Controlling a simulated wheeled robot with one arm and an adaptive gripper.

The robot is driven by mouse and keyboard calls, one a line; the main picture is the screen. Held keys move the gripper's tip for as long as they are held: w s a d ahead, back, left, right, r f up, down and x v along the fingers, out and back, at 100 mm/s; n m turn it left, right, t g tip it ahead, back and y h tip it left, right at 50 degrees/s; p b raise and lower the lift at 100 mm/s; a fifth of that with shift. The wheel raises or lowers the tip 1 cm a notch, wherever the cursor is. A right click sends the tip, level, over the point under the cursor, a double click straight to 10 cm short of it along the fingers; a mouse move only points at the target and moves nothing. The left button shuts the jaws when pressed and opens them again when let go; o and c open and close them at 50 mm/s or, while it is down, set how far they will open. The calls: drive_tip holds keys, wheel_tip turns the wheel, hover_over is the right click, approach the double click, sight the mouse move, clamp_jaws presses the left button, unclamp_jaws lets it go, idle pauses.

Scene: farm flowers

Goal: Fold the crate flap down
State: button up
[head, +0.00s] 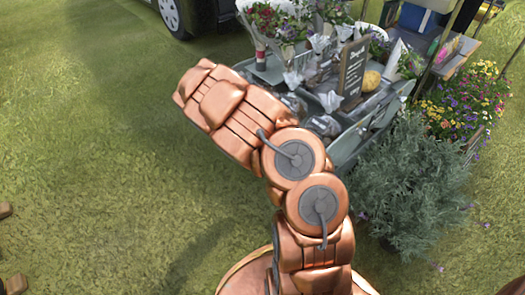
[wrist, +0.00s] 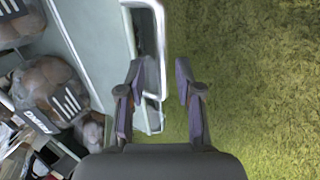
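A grey-green crate or stand (head: 345,150) shows in the head view, behind my copper arm. In the wrist view its pale grey-green side (wrist: 85,30) runs down the left half. A light-rimmed, framed piece that looks like the crate flap (wrist: 160,25) sticks out from this side over the grass. My gripper (wrist: 160,72) is open, with its two dark fingers apart. The framed piece's outer edge shows between the fingers, and the left finger overlaps it in the picture. I cannot tell whether they touch. In the head view my gripper is not visible.
Bagged goods (wrist: 50,90) lie in the crate. Flower bouquets (head: 270,25) and a black sign (head: 353,70) stand above it. A bushy plant (head: 405,190) and a flower box (head: 465,105) stand at right. Grass (head: 90,150) at left is open.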

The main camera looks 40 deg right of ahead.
drive_tip(key=shift+r, duration=0.1)
drive_tip(key=v, duration=1.2)
idle(0.6)
drive_tip(key=s+a+r+m+p, duration=0.1)
drive_tip(key=s+r+p, duration=0.1)
drive_tip(key=r+p, duration=0.35)
drive_tip(key=s+a+r+p, duration=0.1)
drive_tip(key=s+r+p, duration=0.2)
drive_tip(key=r, duration=0.6)
drive_tip(key=s+a+r+y+p, duration=0.2)
drive_tip(key=s+a+r+p, duration=0.4)
drive_tip(key=s+r+p, duration=0.3)
drive_tip(key=s+a+r+g+y+p, duration=0.1)
drive_tip(key=s+a+r+p, duration=0.5)
drive_tip(key=r, duration=1)
drive_tip(key=s+a+r+g+y+p, duration=0.1)
drive_tip(key=s+a+r+p, duration=0.5)
drive_tip(key=s+r+p, duration=0.6)
drive_tip(key=shift+s+a+r+y, duration=0.3)
drive_tip(key=shift+r+y, duration=0.15)
drive_tip(key=shift+y, duration=0.35)
